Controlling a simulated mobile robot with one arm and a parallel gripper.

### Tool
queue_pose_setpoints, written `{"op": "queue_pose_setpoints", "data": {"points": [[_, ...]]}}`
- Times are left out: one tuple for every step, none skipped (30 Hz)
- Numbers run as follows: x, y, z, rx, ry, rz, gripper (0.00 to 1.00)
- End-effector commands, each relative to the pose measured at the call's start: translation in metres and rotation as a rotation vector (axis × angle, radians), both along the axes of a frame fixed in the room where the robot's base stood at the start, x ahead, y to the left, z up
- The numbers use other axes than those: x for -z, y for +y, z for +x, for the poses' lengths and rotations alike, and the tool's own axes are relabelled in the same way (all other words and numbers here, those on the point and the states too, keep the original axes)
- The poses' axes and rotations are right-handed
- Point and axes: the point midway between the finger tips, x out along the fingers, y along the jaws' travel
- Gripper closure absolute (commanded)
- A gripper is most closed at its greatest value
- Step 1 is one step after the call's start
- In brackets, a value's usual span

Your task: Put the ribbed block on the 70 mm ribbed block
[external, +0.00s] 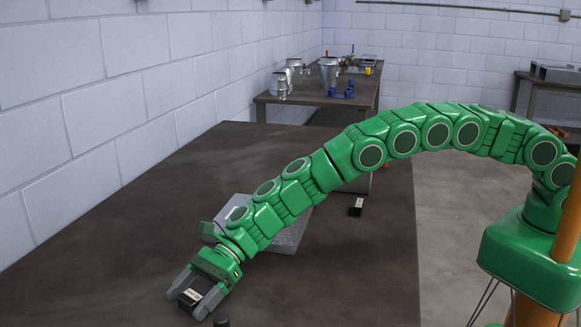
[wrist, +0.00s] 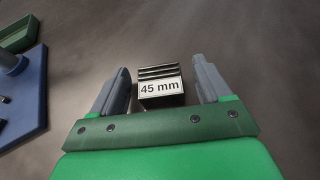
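A small dark ribbed block (wrist: 160,86) with a white "45 mm" label lies between my gripper's fingers in the wrist view. In the external view this block (external: 190,297) is at the near left of the dark table. My gripper (external: 188,297) is low over the table with its fingers on either side of the block. In the wrist view my gripper (wrist: 163,82) is open, with a gap between each finger and the block. Another dark block (external: 356,207) with a pale label sits beyond the arm near the table's right side; its label is too small to read.
A light grey perforated plate (external: 290,236) lies partly hidden behind my arm. A dark knob-like object (external: 221,321) stands close to my gripper. In the wrist view a blue base (wrist: 30,108) and a green tray (wrist: 17,34) are at the left.

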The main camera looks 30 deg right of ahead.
Motion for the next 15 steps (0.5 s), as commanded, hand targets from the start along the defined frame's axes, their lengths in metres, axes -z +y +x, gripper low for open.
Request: {"op": "queue_pose_setpoints", "data": {"points": [[0.0,0.0,0.0,0.0,0.0,0.0,0.23],[0.0,0.0,0.0,0.0,0.0,0.0,0.23],[0.0,0.0,0.0,0.0,0.0,0.0,0.23],[0.0,0.0,0.0,0.0,0.0,0.0,0.23],[0.0,0.0,0.0,0.0,0.0,0.0,0.23],[0.0,0.0,0.0,0.0,0.0,0.0,0.23],[-0.001,0.0,0.0,0.0,0.0,0.0,0.23],[-0.001,0.0,0.0,0.0,0.0,0.0,0.23],[-0.002,0.0,0.0,0.0,0.0,0.0,0.23],[-0.004,0.0,-0.001,0.0,0.0,0.001,0.23],[-0.004,-0.002,0.002,0.001,0.0,0.0,0.23],[-0.005,-0.004,0.003,0.001,0.0,0.0,0.23],[-0.006,-0.006,0.003,0.001,0.001,0.001,0.23],[-0.007,-0.008,0.004,0.0,0.001,0.001,0.23],[-0.008,-0.012,0.006,0.002,0.001,-0.001,0.23]]}}
